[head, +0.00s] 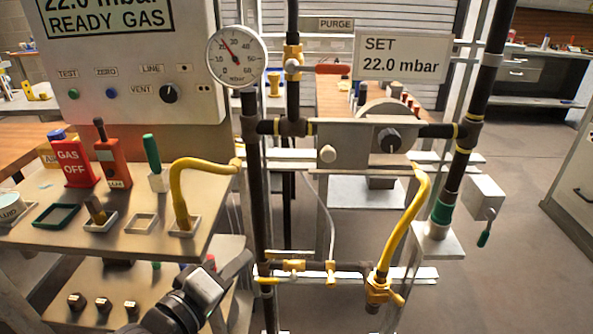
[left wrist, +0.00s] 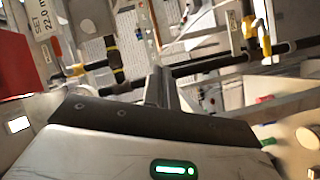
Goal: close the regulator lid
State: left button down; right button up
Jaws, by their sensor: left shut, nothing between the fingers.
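The regulator (head: 350,143) is a grey block in the horizontal black pipe, with a dark knob (head: 388,140) on its front. A round grey part (head: 384,112) shows above and behind the block. I cannot tell for sure whether this is the lid or how far it stands open. My left gripper (head: 240,264) is shut and empty, low and left of the regulator, beside the vertical black pipe. Its shut fingers (left wrist: 160,88) also show in the left wrist view, pointing towards the pipework. My right gripper is out of view.
A dial gauge (head: 237,56) and a vertical pipe (head: 253,180) stand left of the regulator. A yellow hose (head: 408,225) hangs at its right. A red-handled valve (head: 331,69) is above. The left bench (head: 60,240) holds tools and a "GAS OFF" tag (head: 74,163).

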pick_arm(q)
jog(key=w+d+r+n+t+h, duration=0.1)
jog(key=w+r+n+h, duration=0.3)
jog(key=r, duration=0.6)
jog(key=w+d+r+n, duration=0.1)
jog(key=w+d+r, duration=0.1)
jog(key=w+d, duration=0.5)
jog(key=d, duration=0.2)
jog(key=shift+w+d+y, duration=0.35)
jog(key=shift+d+y, duration=0.05)
